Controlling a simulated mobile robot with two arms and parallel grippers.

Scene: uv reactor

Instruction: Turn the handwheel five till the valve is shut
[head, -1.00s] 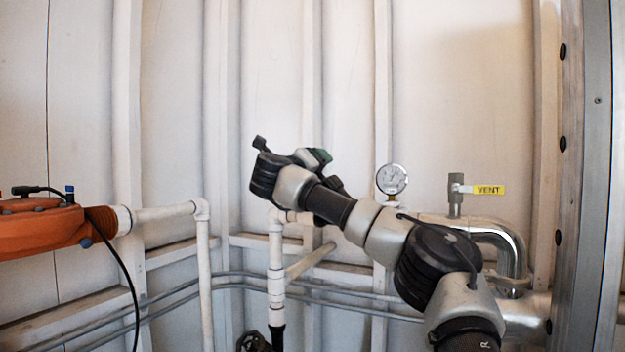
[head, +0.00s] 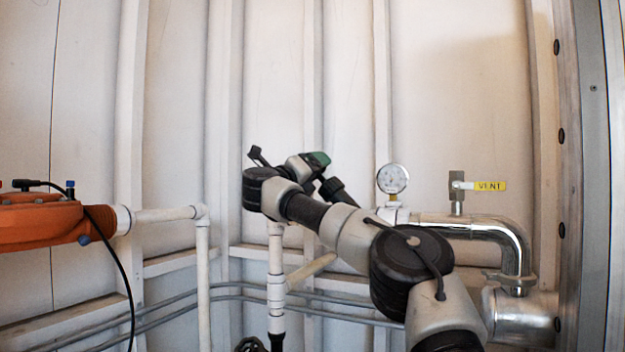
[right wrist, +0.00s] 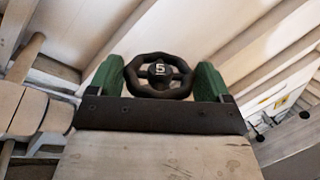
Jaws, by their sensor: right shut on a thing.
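Handwheel five (right wrist: 159,71) is a black spoked wheel with a white 5 on its hub, seen in the right wrist view. The green fingers of my right gripper (right wrist: 161,66) stand on either side of its rim and are shut on it. In the head view my right arm crosses the middle and hides the handwheel; a green part of the right gripper (head: 318,159) shows beyond the wrist. My left gripper is not in view.
A pressure gauge (head: 392,178) and a yellow VENT tag (head: 489,186) are right of the arm, above a shiny bent pipe (head: 515,240). White pipes (head: 203,260) and an orange device (head: 40,222) are at left. Part of a dark wheel (head: 250,345) shows at the bottom edge.

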